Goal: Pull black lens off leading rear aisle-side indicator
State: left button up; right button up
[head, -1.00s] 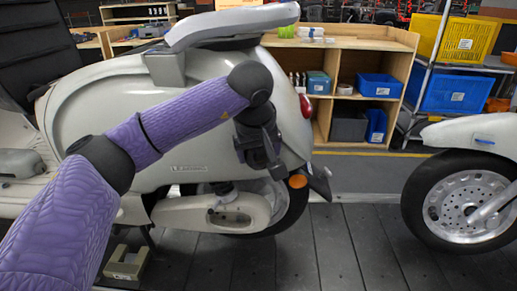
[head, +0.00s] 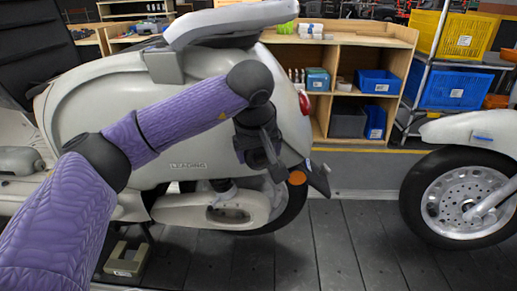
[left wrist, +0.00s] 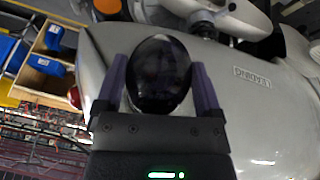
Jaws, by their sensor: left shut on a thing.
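The cream scooter marked LEADING (head: 200,125) stands at the left and middle of the head view, with its rear toward the right. My left gripper (head: 276,172) points down beside its rear. In the left wrist view, my left gripper (left wrist: 160,68) has its two fingers on either side of a glossy black oval lens (left wrist: 160,85) and is shut on it. The lens hides what lies behind it, so I cannot tell whether it is still attached. An orange round indicator (head: 298,178) shows just right of my gripper in the head view. My right gripper is not in view.
A second scooter's wheel (head: 462,198) stands at the right. A wooden shelf (head: 345,40) with bins is behind. Blue (head: 456,88) and yellow (head: 465,40) crates stand at the back right. The slat floor (head: 345,250) is clear between the scooters.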

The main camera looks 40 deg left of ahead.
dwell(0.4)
pick_arm(q)
jog(key=shift+s+d+p, duration=0.3)
jog(key=shift+s+d, duration=0.4)
jog(key=shift+s, duration=0.1)
